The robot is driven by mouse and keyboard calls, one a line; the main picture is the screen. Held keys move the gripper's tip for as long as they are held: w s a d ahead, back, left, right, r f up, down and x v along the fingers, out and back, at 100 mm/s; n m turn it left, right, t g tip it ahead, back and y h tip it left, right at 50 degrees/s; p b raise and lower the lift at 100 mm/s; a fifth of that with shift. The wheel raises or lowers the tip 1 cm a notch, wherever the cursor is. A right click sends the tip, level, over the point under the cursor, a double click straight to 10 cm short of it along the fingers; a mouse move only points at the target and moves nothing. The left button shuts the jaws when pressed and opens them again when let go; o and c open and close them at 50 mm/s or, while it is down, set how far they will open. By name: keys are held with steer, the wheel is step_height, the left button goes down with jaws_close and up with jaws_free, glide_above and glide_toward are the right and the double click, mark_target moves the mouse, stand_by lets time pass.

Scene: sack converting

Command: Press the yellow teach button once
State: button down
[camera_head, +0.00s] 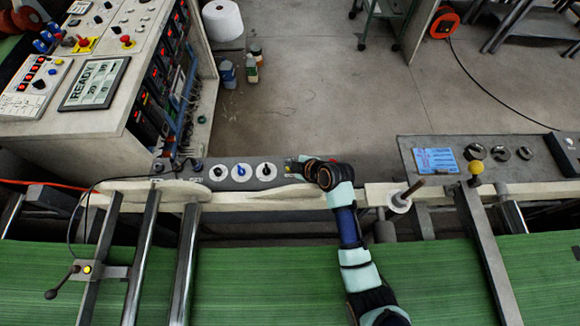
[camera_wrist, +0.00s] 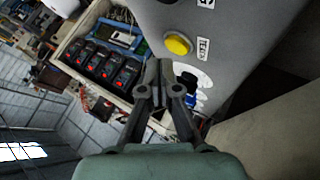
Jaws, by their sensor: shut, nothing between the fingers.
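The yellow button (camera_wrist: 178,45) sits on a grey panel in the wrist view, beside a label that seems to read TEACH (camera_wrist: 203,48). My gripper (camera_wrist: 158,68) is shut and empty. In the picture its tips lie just below and left of the button; a gap shows between them, and I see no contact. In the head view my gripper (camera_head: 294,166) is over the right end of the grey control panel (camera_head: 215,165). That end of the panel is largely hidden by my wrist, and the button cannot be made out clearly there.
The panel carries a blue knob (camera_head: 241,171) between other round dials. A yellow ball-topped knob (camera_head: 475,168) stands by another panel (camera_head: 410,150) at right. A pale beam (camera_head: 240,193) and green sheeting (camera_head: 250,280) lie in front. A console (camera_head: 120,70) stands at left.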

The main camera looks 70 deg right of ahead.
steer(key=shift+f, duration=0.1)
stand_by(0.3)
steer(key=shift+f, duration=0.35)
steer(key=shift+f+b, duration=0.45)
steer(key=shift+b, duration=0.15)
stand_by(0.3)
stand_by(0.4)
steer(key=shift+r+p, duration=0.8)
steer(key=shift+r, duration=0.1)
step_height(320, 180, up, 5)
steer(key=p, duration=0.4)
steer(key=shift+r+p, duration=0.1)
steer(key=shift+p, duration=0.25)
